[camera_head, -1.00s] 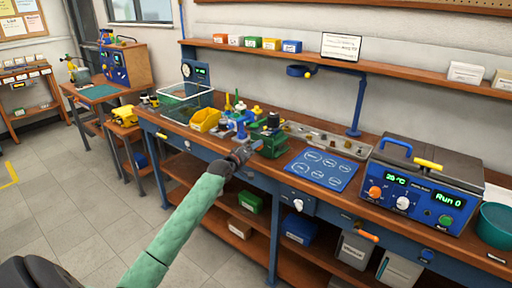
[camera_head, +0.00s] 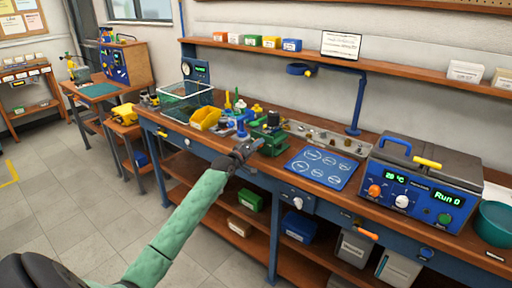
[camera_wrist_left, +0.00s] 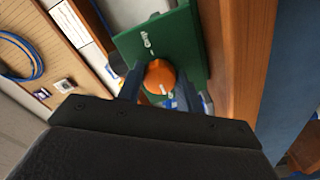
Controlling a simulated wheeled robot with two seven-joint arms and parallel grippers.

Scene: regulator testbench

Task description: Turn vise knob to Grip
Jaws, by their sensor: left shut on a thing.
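The green vise (camera_head: 270,138) stands at the front edge of the bench in the head view. In the left wrist view its green plate (camera_wrist_left: 190,40) carries a round orange knob (camera_wrist_left: 159,74) with a white mark on its lower side. A white label reading "Grip" (camera_wrist_left: 147,42) is above the knob, and another small white label is partly visible below it. My left gripper (camera_head: 256,146) is at the vise front. In the wrist view its two dark fingers (camera_wrist_left: 158,84) are shut on the orange knob, one on each side. My right gripper is not in view.
A blue mat (camera_head: 322,170) lies right of the vise. A blue control box (camera_head: 420,190) stands further right. A yellow bin (camera_head: 206,118) and several small parts crowd the bench to the left. The wooden bench edge is close to my gripper.

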